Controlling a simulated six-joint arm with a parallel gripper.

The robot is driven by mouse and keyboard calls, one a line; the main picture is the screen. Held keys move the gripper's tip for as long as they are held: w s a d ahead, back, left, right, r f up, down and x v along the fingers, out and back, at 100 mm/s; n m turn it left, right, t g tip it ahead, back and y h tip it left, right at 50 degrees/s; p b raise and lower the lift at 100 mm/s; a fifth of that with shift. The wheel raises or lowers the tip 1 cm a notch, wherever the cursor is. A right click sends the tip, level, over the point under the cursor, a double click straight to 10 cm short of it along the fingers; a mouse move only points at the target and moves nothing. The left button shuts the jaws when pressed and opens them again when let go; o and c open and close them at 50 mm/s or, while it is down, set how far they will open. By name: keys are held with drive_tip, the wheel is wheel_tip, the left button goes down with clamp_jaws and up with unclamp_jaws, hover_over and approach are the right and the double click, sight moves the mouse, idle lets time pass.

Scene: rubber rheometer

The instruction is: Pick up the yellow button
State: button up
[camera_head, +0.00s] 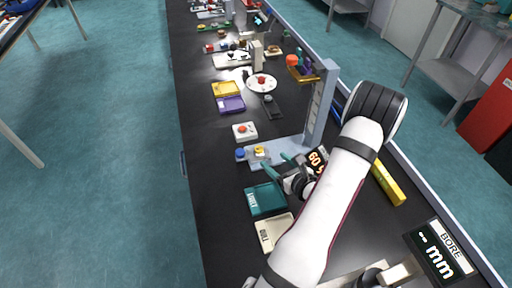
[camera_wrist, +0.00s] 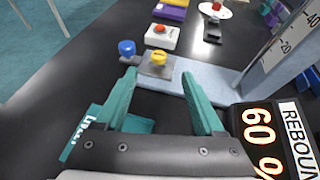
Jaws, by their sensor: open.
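The yellow button (camera_head: 259,150) sits on a small pale base on the grey-blue plate of the rebound stand, next to a blue knob (camera_head: 240,153) on its left. In the wrist view the yellow button (camera_wrist: 159,55) stands ahead of and between my fingertips, apart from them, with the blue knob (camera_wrist: 127,48) to its left. My gripper (camera_head: 276,168) has teal fingers, spread open and empty. It also shows at the bottom of the wrist view (camera_wrist: 163,85).
A white box with a red button (camera_head: 243,130) lies beyond the stand. The stand's upright scale (camera_head: 320,108) rises on the right. A teal tray (camera_head: 282,204) and a cream tray (camera_head: 274,246) lie nearer. A display reading 60 (camera_wrist: 262,137) is close to my gripper.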

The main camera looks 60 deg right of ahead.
sight(259, 148)
drive_tip(key=x, duration=0.8)
drive_tip(key=shift+w, duration=0.1)
drive_tip(key=shift+r, duration=0.1)
clamp_jaws()
